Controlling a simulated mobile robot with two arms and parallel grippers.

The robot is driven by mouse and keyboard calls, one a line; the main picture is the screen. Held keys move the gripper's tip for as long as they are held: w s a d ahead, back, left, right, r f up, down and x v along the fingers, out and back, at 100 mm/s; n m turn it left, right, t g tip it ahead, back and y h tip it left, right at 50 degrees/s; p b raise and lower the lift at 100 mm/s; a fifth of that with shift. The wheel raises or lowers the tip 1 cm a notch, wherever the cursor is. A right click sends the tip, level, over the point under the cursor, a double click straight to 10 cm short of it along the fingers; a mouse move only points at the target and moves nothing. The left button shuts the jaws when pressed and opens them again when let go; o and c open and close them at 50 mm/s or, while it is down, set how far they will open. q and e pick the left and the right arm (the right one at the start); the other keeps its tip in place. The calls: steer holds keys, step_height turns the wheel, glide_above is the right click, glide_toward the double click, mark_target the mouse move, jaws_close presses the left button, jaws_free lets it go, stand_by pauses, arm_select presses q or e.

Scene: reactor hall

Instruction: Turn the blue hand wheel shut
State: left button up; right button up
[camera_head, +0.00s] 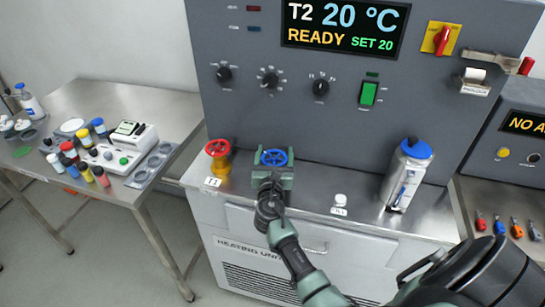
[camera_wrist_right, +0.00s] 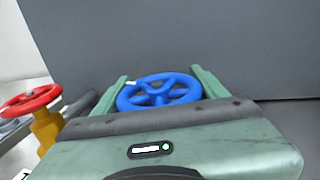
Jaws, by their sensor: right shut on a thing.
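The blue hand wheel (camera_head: 273,157) sits low in front of the grey panel of the heating unit. It also shows in the right wrist view (camera_wrist_right: 160,92), spoked and lying roughly flat. My right gripper (camera_head: 273,164) reaches it from the front. In the right wrist view its two green fingers (camera_wrist_right: 160,82) stand on the left and right of the rim, shut on the wheel. The gripper body hides the wheel's near side and its stem. My left gripper is not in view.
A red hand wheel (camera_head: 217,147) on a yellow valve stands close to the left of the blue one, also in the right wrist view (camera_wrist_right: 30,101). A blue-capped canister (camera_head: 407,175) stands to the right. The grey panel (camera_head: 320,120) rises close behind the wheels.

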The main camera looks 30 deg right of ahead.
mark_target(285, 159)
steer(key=m+g+h+b, duration=0.1)
steer(key=g, duration=0.1)
steer(key=m+g+h+b, duration=0.1)
steer(key=m+h, duration=0.1)
steer(key=m+g+h+b, duration=0.1)
steer(key=g+h, duration=0.1)
steer(key=shift+s+d+f+m+g+b, duration=0.2)
steer(key=shift+s+d+m+g+b, duration=0.1)
steer(key=shift+s+m, duration=0.1)
steer(key=m+g+b, duration=0.2)
steer(key=g+b, duration=0.1)
steer(key=g, duration=0.1)
steer(key=s+m+g+h+b, duration=0.1)
steer(key=m+g+b, duration=0.2)
steer(key=g+b, duration=0.1)
steer(key=s+m+g+b, duration=0.1)
steer(key=m+g+b, duration=0.2)
steer(key=g, duration=0.1)
steer(key=shift+s+d+g+h, duration=0.15)
steer(key=shift+d+g+h, duration=0.1)
steer(key=shift+g+h, duration=0.15)
steer(key=shift+s+r+m+g+y+b, duration=0.1)
steer(key=shift+s+m+g+y+b, duration=0.1)
steer(key=shift+m+g+b, duration=0.45)
steer(key=shift+s+r+m+g+y+b, duration=0.1)
steer(key=shift+m+g+y+b, duration=0.2)
steer(key=shift+g+b, duration=0.4)
steer(key=o, duration=1.4)
steer(key=shift+c, duration=0.2)
step_height(285, 159, up, 20)
